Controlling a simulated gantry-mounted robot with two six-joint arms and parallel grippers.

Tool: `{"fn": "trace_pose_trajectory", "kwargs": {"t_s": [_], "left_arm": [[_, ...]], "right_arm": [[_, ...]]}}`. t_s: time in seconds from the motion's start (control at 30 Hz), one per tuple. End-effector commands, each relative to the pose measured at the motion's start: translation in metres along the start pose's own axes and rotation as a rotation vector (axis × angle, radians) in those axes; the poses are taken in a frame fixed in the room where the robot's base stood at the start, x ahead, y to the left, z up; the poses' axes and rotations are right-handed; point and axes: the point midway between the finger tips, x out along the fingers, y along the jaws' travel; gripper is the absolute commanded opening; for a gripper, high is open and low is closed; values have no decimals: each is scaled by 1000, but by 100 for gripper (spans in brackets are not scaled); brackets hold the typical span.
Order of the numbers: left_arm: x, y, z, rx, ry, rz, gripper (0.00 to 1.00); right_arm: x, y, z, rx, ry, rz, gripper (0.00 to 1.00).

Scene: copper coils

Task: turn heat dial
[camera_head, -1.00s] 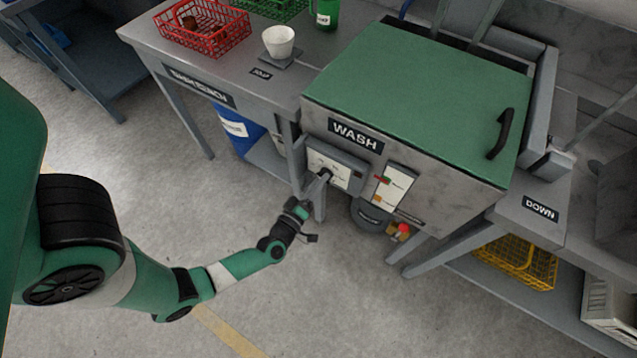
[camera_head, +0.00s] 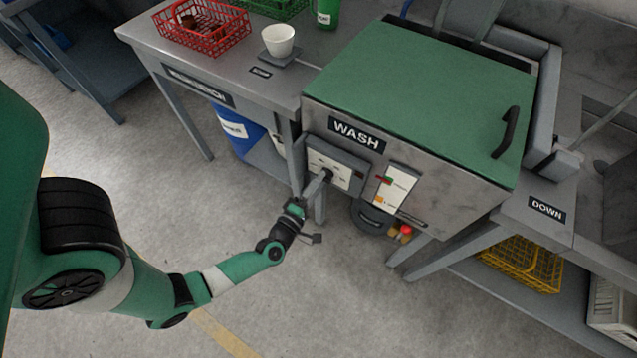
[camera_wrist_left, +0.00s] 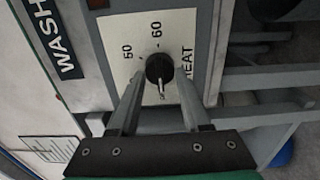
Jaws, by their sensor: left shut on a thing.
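The heat dial is a round black knob (camera_wrist_left: 159,68) with a pale pointer, on a white plate (camera_wrist_left: 130,32) marked HEAT and with numbers. In the left wrist view its pointer faces down the picture, towards my gripper's base. My left gripper (camera_wrist_left: 157,84) is shut on the knob, one finger on each side. In the head view my left gripper (camera_head: 325,176) reaches the panel on the front of the WASH machine (camera_head: 428,100), and the knob is mostly hidden there. My right gripper is not in view.
A black lid handle (camera_head: 509,132) is at the machine's right. A second panel (camera_head: 394,188) with red and orange marks sits right of the dial plate. A bench leg (camera_head: 296,163) stands close left of my gripper. A white cup (camera_head: 279,40) and red basket (camera_head: 203,28) are on the bench.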

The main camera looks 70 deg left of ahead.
Motion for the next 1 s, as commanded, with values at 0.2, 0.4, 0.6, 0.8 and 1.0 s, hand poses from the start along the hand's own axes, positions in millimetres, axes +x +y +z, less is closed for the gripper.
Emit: {"fn": "trace_pose_trajectory", "kwargs": {"t_s": [0.2,0.4,0.6,0.8,1.0], "left_arm": [[0,0,0,-4,0,0,0],[0,0,0,-4,0,0,62],[0,0,0,-2,0,0,76],[-2,0,0,-2,-1,-1,76],[-28,2,1,0,-6,-5,76]], "right_arm": [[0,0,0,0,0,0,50],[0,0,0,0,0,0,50],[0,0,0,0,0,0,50],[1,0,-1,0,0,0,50],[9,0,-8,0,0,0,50]]}}
